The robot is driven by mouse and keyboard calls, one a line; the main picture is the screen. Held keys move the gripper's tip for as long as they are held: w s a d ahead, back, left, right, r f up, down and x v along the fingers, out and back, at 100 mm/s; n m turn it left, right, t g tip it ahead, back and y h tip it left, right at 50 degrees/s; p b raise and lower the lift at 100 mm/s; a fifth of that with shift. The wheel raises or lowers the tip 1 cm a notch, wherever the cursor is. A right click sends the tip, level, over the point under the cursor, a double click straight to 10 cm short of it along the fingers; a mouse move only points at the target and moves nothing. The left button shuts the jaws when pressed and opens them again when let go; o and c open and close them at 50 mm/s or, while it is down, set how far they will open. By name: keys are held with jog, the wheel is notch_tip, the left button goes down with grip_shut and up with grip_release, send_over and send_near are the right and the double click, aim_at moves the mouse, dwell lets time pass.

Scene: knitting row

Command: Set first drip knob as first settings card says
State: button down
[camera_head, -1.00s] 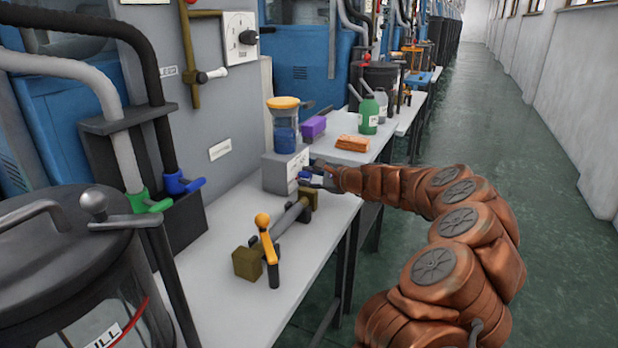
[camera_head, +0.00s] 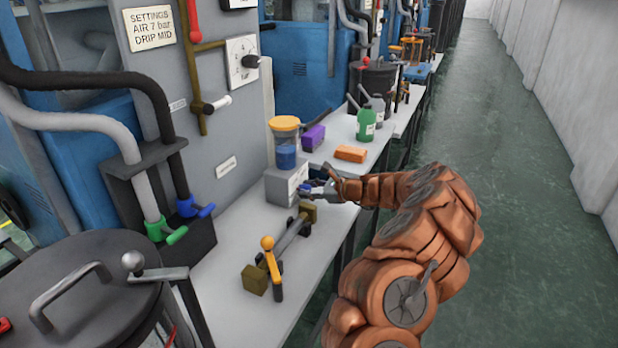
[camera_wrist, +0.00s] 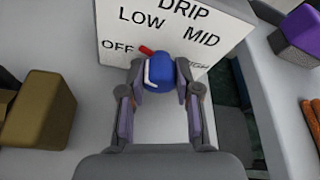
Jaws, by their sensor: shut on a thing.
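The settings card (camera_head: 149,28) on the grey panel reads "SETTINGS, AIR 7 bar, DRIP MID". The drip unit is a grey box (camera_head: 278,189) on the bench, under a jar of blue liquid with a yellow lid (camera_head: 285,123). Its white dial face (camera_wrist: 120,30) reads OFF, LOW, DRIP and MID; a word at the right, seemingly HIGH, is partly hidden. My gripper (camera_wrist: 166,90) is shut on the blue drip knob (camera_wrist: 166,72), one finger on each side. My gripper (camera_head: 326,188) also shows at the box in the head view.
A clamp-like fixture with an orange-knobbed lever (camera_head: 271,262) lies on the bench in front of the box. A purple box (camera_head: 313,137), an orange block (camera_head: 350,153) and a green bottle (camera_head: 366,124) stand behind. The aisle floor (camera_head: 510,200) at right is clear.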

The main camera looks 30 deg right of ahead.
jog(key=m+y+p, duration=0.1)
jog(key=m+p, duration=0.1)
jog(key=p, duration=0.4)
jog(key=shift+d+r+g+p, duration=0.15)
jog(key=shift+r+g+p, duration=0.05)
jog(key=shift+g+p, duration=0.2)
jog(key=m+y+p, duration=0.1)
jog(key=p, duration=0.1)
jog(key=m+g+y+p, duration=0.1)
jog(key=m+p, duration=0.1)
jog(key=shift+f+m, duration=0.2)
jog(key=shift+m, duration=0.1)
jog(key=m+y, duration=0.1)
jog(key=m, duration=0.1)
jog(key=m+y+p, duration=0.1)
jog(key=m, duration=0.1)
jog(key=shift+d+f, duration=0.1)
jog(key=shift+f, duration=0.1)
jog(key=shift+w+m+y+b, duration=0.1)
jog(key=shift+m+y+b, duration=0.35)
jog(key=shift+m+y, duration=0.8)
jog(key=shift+r+m+h, duration=0.1)
jog(key=shift+m+h, duration=0.15)
jog(key=shift+m, duration=0.1)
jog(key=c, duration=1.1)
grip_release()
